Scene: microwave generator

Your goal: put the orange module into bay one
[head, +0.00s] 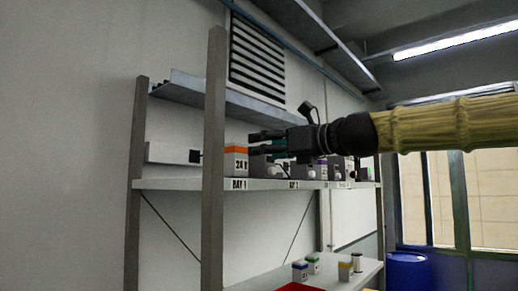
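The orange module (236,161) is a grey box with an orange top and a "24 V" mark. It stands upright on the upper shelf (264,184), above the "BAY 1" label (239,184). My gripper (252,143) reaches in from the right with its fingers pointing left. Its fingers look spread, with a gap between them and teal parts showing. The fingertips are just right of the module's top in the picture. No contact shows, and I cannot tell the depth between them.
A grey post (214,150) rises in front.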

